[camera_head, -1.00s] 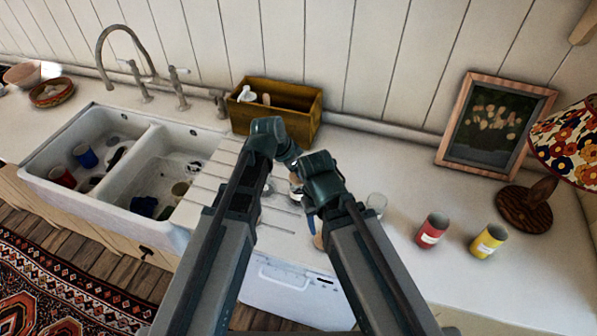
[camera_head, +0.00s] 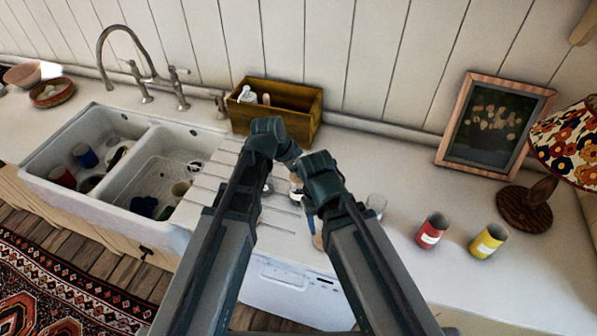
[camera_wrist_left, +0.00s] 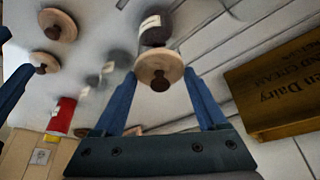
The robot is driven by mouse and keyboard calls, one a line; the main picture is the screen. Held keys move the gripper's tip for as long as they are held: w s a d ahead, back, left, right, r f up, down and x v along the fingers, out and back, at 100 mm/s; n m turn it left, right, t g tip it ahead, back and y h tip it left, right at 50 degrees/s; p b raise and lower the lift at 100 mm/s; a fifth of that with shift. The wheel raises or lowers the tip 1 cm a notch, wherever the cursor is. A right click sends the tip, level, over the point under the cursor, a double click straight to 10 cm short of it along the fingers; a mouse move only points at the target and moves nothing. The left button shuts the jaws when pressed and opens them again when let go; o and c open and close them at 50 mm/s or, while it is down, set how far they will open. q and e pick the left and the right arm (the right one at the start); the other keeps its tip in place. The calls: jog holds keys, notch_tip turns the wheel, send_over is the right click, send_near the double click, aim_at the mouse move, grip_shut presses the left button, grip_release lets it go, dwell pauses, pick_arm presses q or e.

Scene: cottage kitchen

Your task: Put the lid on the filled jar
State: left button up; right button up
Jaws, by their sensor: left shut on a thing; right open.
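My left gripper (camera_wrist_left: 160,84) is shut on a wooden lid (camera_wrist_left: 148,66) with a dark knob, seen in the left wrist view. Just beyond the lid is a jar with dark contents and a white label (camera_wrist_left: 154,30). The lid overlaps the jar's near end in that view; I cannot tell whether they touch. In the head view my right gripper (camera_head: 304,195) is open over the counter beside the left one; its fingers are mostly hidden by its own wrist. Two more wooden lids with dark knobs (camera_wrist_left: 58,25) (camera_wrist_left: 45,62) lie apart on the counter.
A clear glass jar (camera_head: 376,204), a red can (camera_head: 432,231) and a yellow can (camera_head: 488,240) stand to the right. A wooden box (camera_head: 299,122) stands behind the grippers. The double sink (camera_head: 112,205) is at left. The back right counter is clear before the picture frame (camera_head: 495,124).

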pick_arm(q)
jog(key=shift+f+b, duration=0.65)
jog(key=shift+f, duration=0.05)
pick_arm(e)
jog(key=shift+f, duration=0.65)
pick_arm(q)
jog(key=o, duration=1.1)
jog(key=shift+c, duration=0.2)
jog(key=shift+r, duration=0.15)
pick_arm(e)
jog(key=shift+r, duration=0.1)
pick_arm(q)
jog(key=p+v, duration=1)
jog(key=v, duration=0.1)
pick_arm(e)
notch_tip(320, 180, up, 10)
